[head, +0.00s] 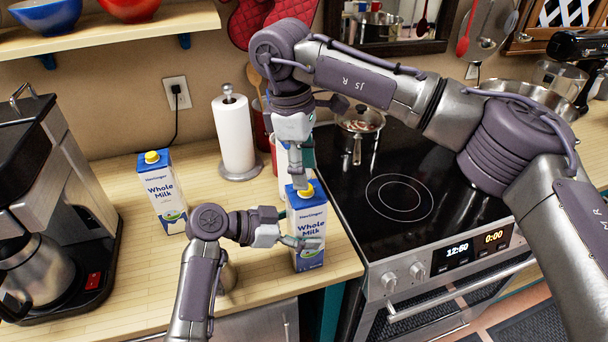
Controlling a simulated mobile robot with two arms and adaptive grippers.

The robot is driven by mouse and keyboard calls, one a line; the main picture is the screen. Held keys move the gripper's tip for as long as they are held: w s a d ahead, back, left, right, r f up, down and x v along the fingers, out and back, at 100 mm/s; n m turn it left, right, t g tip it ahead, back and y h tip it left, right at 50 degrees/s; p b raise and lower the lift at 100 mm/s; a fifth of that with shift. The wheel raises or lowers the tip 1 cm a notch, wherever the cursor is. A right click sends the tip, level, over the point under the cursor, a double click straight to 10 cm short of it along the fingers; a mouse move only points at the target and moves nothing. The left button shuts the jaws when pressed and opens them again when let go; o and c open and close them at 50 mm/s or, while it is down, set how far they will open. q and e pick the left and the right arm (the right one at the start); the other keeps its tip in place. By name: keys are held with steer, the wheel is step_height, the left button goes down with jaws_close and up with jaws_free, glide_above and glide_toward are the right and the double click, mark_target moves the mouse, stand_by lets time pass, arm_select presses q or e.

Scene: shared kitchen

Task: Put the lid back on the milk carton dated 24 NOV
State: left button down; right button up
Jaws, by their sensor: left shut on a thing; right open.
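A blue-and-white Whole Milk carton (309,218) stands upright near the counter's right edge. My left gripper (305,243) is shut on its lower part. A yellow lid (307,190) shows at the carton's top; I cannot tell whether it is seated. My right gripper (300,178) is open, pointing down just above the lid, and partly hides it. Another Whole Milk carton (164,192) stands to the left with a yellow lid (152,157) on top. Part of a third carton (282,165) shows behind my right gripper, its top hidden. No date is readable on any carton.
A paper towel roll (235,135) stands behind the cartons. A coffee maker (50,200) fills the counter's left. The stove (420,215), with a pan (360,125) at its back, adjoins on the right. The counter between the two front cartons is mostly crossed by my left arm.

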step_height(320, 180, up, 2)
steer(key=shift+c, duration=0.5)
